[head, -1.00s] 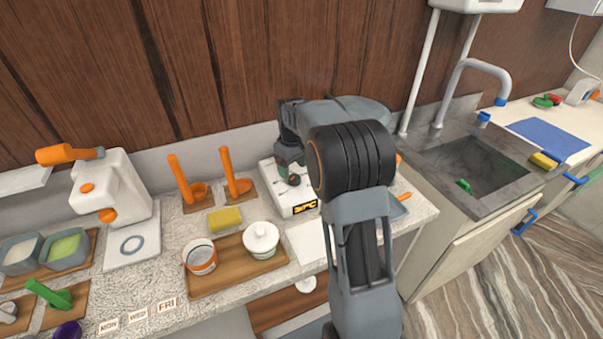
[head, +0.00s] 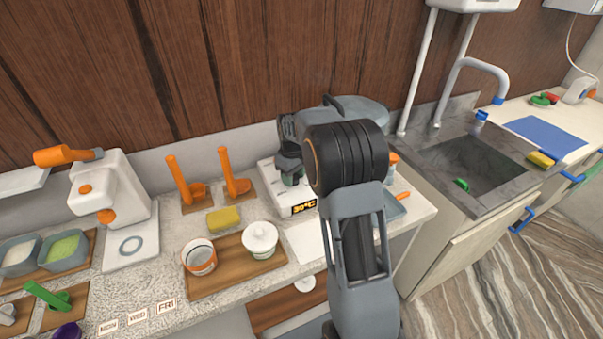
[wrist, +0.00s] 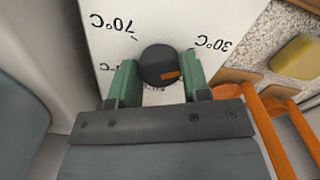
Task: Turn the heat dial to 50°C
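The heat dial (wrist: 158,60) is a round dark knob with an orange mark at its lower right, in the wrist view. It sits on a white panel marked 70°C at upper left and 30°C at right; another label is partly hidden by the left finger. My gripper (wrist: 161,82) has its green fingers on either side of the dial, with little or no gap; I cannot tell whether they press on it. In the head view my gripper (head: 291,172) is over the white heater box (head: 266,181) and hides the dial. The display (head: 304,209) reads 30°C.
A sink (head: 480,165) is right.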

